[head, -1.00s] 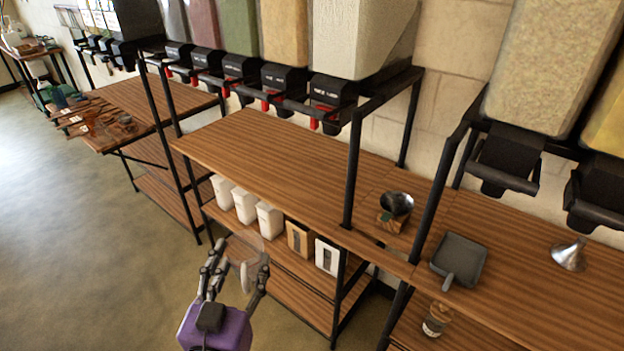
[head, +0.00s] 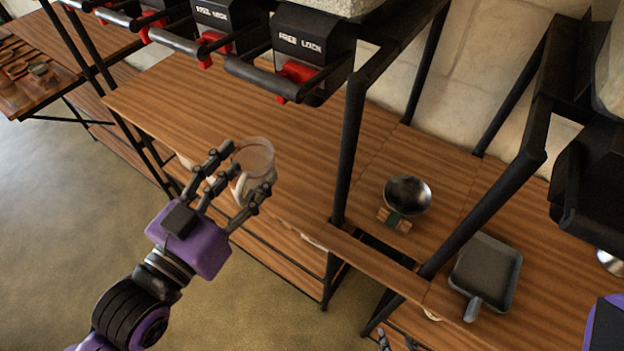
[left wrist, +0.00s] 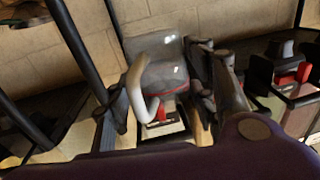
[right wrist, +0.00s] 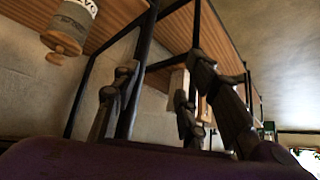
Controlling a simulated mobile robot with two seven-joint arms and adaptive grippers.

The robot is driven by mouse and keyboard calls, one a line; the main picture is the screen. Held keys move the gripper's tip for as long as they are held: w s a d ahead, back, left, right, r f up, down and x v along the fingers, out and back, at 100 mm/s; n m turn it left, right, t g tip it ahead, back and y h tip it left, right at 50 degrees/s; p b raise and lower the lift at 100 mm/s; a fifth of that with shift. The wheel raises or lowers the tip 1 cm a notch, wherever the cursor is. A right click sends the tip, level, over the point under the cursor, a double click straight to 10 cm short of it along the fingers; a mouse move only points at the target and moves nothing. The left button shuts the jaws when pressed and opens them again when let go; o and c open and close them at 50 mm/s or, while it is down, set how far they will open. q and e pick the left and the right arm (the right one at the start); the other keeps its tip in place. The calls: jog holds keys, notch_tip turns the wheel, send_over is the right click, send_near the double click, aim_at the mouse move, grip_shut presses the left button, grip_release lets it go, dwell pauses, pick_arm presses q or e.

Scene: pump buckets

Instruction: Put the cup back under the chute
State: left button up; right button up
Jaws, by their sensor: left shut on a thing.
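My left gripper (head: 246,167) is shut on a clear cup (head: 256,155) with a white handle (head: 240,186). The cup is near the front edge of the wooden shelf (head: 200,110), in front of and below the black chutes. The nearest chute (head: 312,45) has a red lever and stands up and to the right of the cup. The left wrist view shows the clear cup (left wrist: 165,68) and its curved handle (left wrist: 136,88) between the fingers, with a red lever behind it. My right gripper (right wrist: 160,75) has its fingers apart with nothing between them in the right wrist view.
A black post (head: 350,150) stands right of the shelf's open middle.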

pick_arm(q)
jog(key=shift+s+d+f+m+g+h+b, duration=0.2)
jog(key=shift+s+d+m+g+h+b, duration=0.25)
jog(key=shift+d+m+g+h, duration=0.5)
jog(key=w+d+f+h+b, duration=0.1)
jog(key=w+d+f, duration=0.1)
jog(key=w+f, duration=0.1)
jog(key=w+d+f+m+g+h+b, duration=0.1)
jog(key=w+d+f, duration=0.1)
jog(key=w+f, duration=0.1)
jog(key=w+d+f+m+g+h+b, duration=0.1)
jog(key=w+d+f+b, duration=0.1)
jog(key=w+d+f, duration=0.1)
jog(key=shift+w+f+h, duration=0.25)
jog(key=shift+w+f, duration=0.05)
jog(key=shift+w, duration=0.45)
jog(key=f, duration=0.2)
jog(key=w+f+b, duration=0.1)
jog(key=shift+d+f, duration=0.15)
jog(key=shift+f, duration=0.25)
jog(key=shift+s+f, duration=0.1)
jog(key=shift+f, duration=0.15)
jog(key=shift+r, duration=0.1)
pick_arm(e)
jog(key=f, duration=0.3)
jog(key=s+f, duration=0.1)
jog(key=f, duration=0.1)
jog(key=shift+d+f, duration=0.3)
jog(key=shift+f, duration=0.05)
